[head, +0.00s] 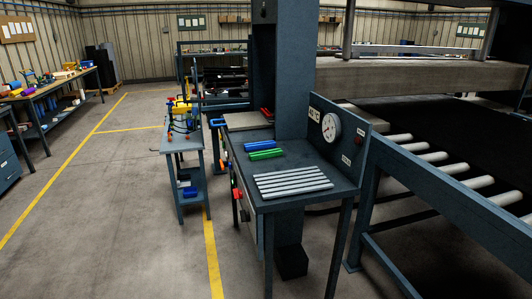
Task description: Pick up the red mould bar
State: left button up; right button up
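A red item (267,113), small and bar-like, lies at the far end of the press-side bench, by the foot of the blue-grey column. It is too small to tell whether it is one bar or two. Blue bars (263,146) and green bars (266,154) lie nearer, side by side on the dark bench top (315,167). Several pale grey bars (292,181) lie in a row at the bench's near end. Neither of my grippers is in view.
A gauge panel (338,130) stands along the bench's right side. A roller conveyor (440,175) lies to the right. A small blue table (182,145) with tools stands to the left. The floor (120,220) at left is clear, with yellow lines.

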aim_at(265, 112)
jog(key=i+j+z, duration=0.1)
jog(key=z, duration=0.35)
jog(key=i+j+z, duration=0.1)
jog(key=z, duration=0.3)
jog(key=i+j+z, duration=0.2)
jog(key=j, duration=0.15)
jog(key=i+j+z, duration=0.15)
jog(key=j, duration=0.25)
jog(key=i+j+z, duration=0.2)
jog(key=j, duration=0.2)
jog(key=j+z, duration=0.15)
jog(key=j, duration=0.25)
jog(key=i+j+z, duration=0.2)
jog(key=j, duration=0.25)
jog(key=k, duration=0.1)
